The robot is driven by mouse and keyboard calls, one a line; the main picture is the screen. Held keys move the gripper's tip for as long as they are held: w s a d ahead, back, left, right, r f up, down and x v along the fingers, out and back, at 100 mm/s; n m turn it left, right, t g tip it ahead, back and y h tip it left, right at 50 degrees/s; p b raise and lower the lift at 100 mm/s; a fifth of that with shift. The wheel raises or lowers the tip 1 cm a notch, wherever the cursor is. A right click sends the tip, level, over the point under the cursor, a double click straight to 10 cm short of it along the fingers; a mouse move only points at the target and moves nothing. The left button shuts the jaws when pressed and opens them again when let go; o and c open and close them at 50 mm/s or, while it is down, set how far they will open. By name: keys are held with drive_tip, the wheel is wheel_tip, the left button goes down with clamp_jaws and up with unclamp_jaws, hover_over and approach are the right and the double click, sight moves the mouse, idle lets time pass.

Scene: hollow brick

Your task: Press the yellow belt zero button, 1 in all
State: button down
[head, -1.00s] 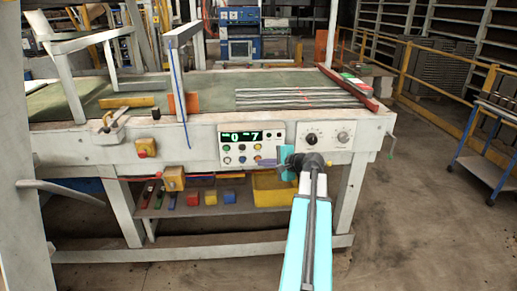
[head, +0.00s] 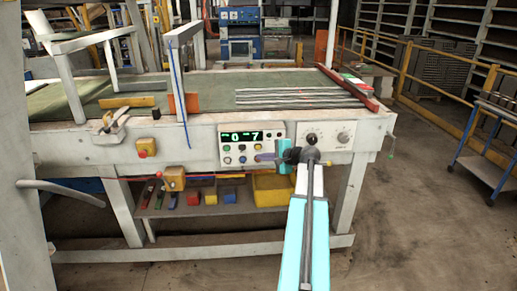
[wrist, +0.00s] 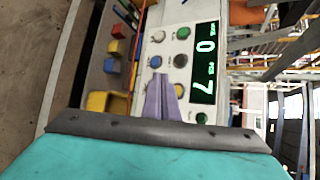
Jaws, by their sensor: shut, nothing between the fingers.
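The control panel (head: 222,139) is a white box on the front of the machine, with a green display reading 0 and 7. The yellow button (wrist: 179,90) is in the button row nearest the display, beside a black button (wrist: 180,61). It is small in the head view (head: 258,147). My gripper (wrist: 162,82) has its purple fingers together, with nothing between them. In the head view my gripper (head: 261,157) reaches in from the right. I cannot tell whether it touches the panel.
A blue button (wrist: 155,61), a white button (wrist: 159,36) and green buttons (wrist: 183,32) (wrist: 201,118) lie close by. A panel with dials (head: 325,136) is to the right. Yellow bins (head: 272,188) stand on the shelf below.

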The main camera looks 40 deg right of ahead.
drive_tip(key=shift+w+d, duration=1.4)
drive_tip(key=shift+w, duration=0.3)
drive_tip(key=shift+w+d, duration=0.55)
drive_tip(key=shift+w, duration=0.1)
idle(2.1)
drive_tip(key=shift+s+a, duration=0.55)
drive_tip(key=shift+s, duration=0.05)
drive_tip(key=shift+s, duration=0.1)
idle(0.5)
drive_tip(key=shift+s+a, duration=1.6)
drive_tip(key=shift+s, duration=0.25)
drive_tip(key=shift+w, duration=0.1)
